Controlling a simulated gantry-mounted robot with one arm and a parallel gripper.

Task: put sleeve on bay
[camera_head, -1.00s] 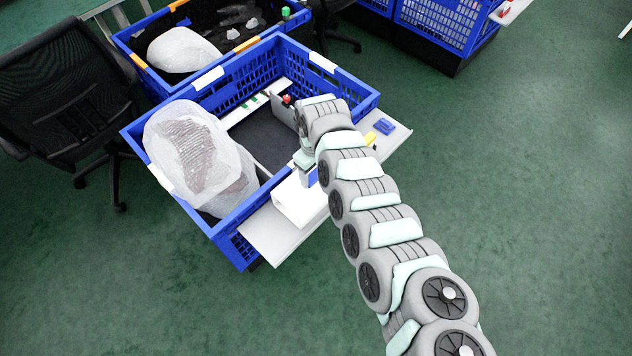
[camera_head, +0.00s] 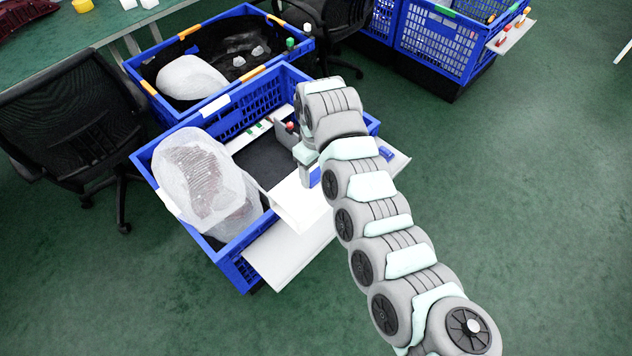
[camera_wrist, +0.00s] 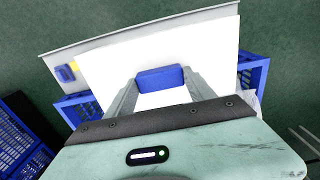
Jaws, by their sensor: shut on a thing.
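The white sleeve (camera_head: 292,208) is a broad, flat white piece with a blue grip block (camera_head: 315,177) on it. My gripper (camera_head: 312,182) is shut on this block. In the wrist view the blue block (camera_wrist: 160,78) sits between my two fingers, with the white sleeve (camera_wrist: 205,50) spread out beyond it. The sleeve overlaps the near edge of the blue crate (camera_head: 240,278) and its white front shelf (camera_head: 290,257); it looks raised off the shelf. The dark open bay (camera_head: 262,160) in the crate lies behind it, partly hidden by my arm.
A wrapped lamp (camera_head: 205,180) fills the crate's left part. A small red-topped piece (camera_head: 290,127) stands at the far side of the bay. A blue block (camera_head: 386,153) sits at the shelf's right end. Another crate (camera_head: 150,97) and a chair (camera_head: 70,125) stand behind and left.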

